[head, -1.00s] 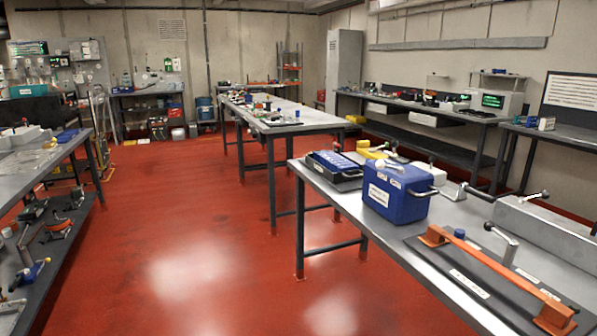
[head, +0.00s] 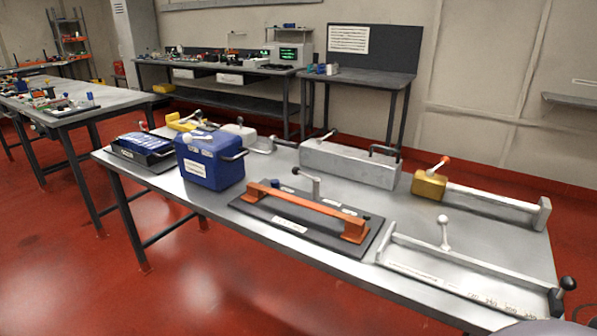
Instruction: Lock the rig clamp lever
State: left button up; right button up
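Several lever-like parts show on the near metal table (head: 480,225), and I cannot tell for sure which is the rig clamp lever. A grey upright lever (head: 314,184) stands behind an orange bar (head: 305,208) on a black board (head: 268,220). A white-knobbed lever (head: 444,234) stands at a shallow metal frame (head: 440,270), which has a black-knobbed handle (head: 566,284) at its right end. Neither gripper is in view.
A blue box (head: 207,165), a black tray (head: 150,158) with blue contents and a long grey block (head: 348,163) with a black handle stand on the same table. Red floor is open in front. A bench with instruments (head: 230,68) lines the wall behind.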

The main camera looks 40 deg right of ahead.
aim_at(296, 170)
jog(key=i+j+z, duration=0.15)
jog(key=i, duration=0.35)
jog(key=i+j+z, duration=0.1)
jog(key=i, duration=0.4)
jog(key=z, duration=1.25)
